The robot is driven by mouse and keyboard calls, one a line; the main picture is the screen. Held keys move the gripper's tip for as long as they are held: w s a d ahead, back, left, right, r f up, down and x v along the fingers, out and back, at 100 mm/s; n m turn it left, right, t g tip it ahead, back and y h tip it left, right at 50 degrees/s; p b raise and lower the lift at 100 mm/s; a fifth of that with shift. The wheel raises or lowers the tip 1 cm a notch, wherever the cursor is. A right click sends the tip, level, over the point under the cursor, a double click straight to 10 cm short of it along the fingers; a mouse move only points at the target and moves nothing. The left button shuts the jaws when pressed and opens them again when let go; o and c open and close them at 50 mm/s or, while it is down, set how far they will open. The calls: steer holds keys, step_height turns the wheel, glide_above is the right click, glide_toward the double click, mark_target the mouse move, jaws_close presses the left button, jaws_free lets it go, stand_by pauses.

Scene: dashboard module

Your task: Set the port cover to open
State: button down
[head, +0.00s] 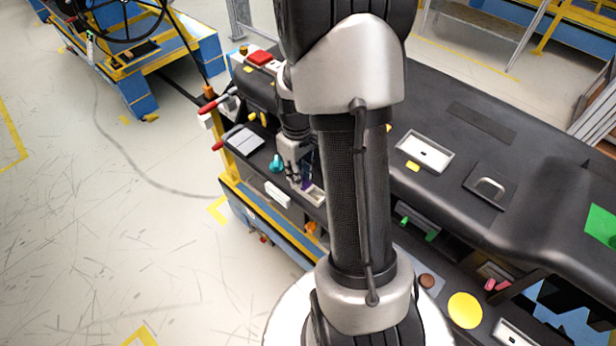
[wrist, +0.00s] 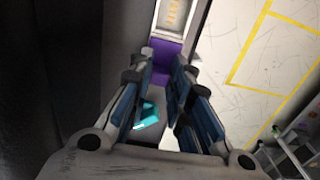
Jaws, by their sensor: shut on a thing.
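A purple flap (head: 307,168), which looks like the port cover, shows as a narrow upright strip beside my gripper (head: 298,180) in the head view. A pale-framed port (head: 315,195) lies just below and to the right of it. In the wrist view the purple flap (wrist: 168,49) sits at the fingertips of my gripper (wrist: 163,72), which is shut on it. A pale-framed panel (wrist: 172,14) shows beyond it. The fingers hide part of the flap, and its hinge cannot be made out.
A teal knob (head: 276,163) stands left of my gripper; it also shows between the fingers (wrist: 148,112). Red-tipped levers (head: 224,139) and a white handle (head: 277,194) are nearby. The black dashboard (head: 455,120) extends right. Open floor (head: 110,230) lies left.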

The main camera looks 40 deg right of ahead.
steer(key=c, duration=1.5)
jaws_free()
step_height(320, 180, up, 12)
steer(key=shift+r, duration=0.1)
steer(key=s+a+r+t+b, duration=0.1)
steer(key=s+a+r+b, duration=0.15)
steer(key=a, duration=0.35)
steer(key=s+a+r+t+b, duration=0.1)
steer(key=s+a+r, duration=0.2)
steer(key=a, duration=0.4)
steer(key=s+a+t, duration=0.1)
steer(key=s+a, duration=0.1)
steer(key=s+a+b, duration=0.1)
steer(key=s+a, duration=0.1)
steer(key=s, duration=0.1)
steer(key=s+a+f+m+t+b, duration=0.1)
steer(key=s+a, duration=0.2)
steer(key=shift+s+t, duration=0.2)
steer(key=shift+t, duration=0.1)
